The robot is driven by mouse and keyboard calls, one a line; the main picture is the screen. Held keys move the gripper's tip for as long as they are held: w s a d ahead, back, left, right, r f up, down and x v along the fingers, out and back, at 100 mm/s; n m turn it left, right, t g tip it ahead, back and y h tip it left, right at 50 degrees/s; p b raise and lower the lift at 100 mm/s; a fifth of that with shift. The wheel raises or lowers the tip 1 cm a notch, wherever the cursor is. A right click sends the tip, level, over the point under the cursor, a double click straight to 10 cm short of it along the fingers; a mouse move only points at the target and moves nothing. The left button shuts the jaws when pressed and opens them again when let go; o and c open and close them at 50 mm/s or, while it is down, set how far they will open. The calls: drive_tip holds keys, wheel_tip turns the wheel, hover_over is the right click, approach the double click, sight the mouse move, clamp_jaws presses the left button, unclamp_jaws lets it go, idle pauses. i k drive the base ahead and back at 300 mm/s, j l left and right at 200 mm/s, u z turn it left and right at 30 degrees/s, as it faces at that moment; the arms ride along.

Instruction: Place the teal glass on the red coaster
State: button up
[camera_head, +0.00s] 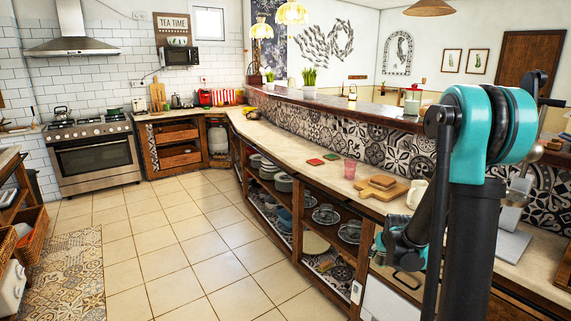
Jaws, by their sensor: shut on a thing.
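The red coaster (315,162) lies flat on the pale counter, left of a pink glass (350,168). A green coaster (331,156) lies just behind it and to its right. The red coaster's top looks bare. My teal and black arm fills the right side, with its wrist low in front of the counter's shelves. I cannot make out my gripper's fingers; they seem hidden by the wrist. I cannot pick out the teal glass for sure. The teal patches at the wrist look like parts of my arm.
Wooden boards (383,187) and a white jug (417,193) stand right of the pink glass. Plates (283,183) fill the open shelves below. A raised ledge (340,103) backs the counter. The counter left of the coasters and the tiled floor (170,245) are clear.

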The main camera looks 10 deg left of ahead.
sight(316, 162)
drive_tip(key=i+j+u, duration=0.45)
drive_tip(key=i+j, duration=0.15)
drive_tip(key=i, duration=0.15)
drive_tip(key=i+j+u, duration=0.25)
drive_tip(key=i, duration=0.15)
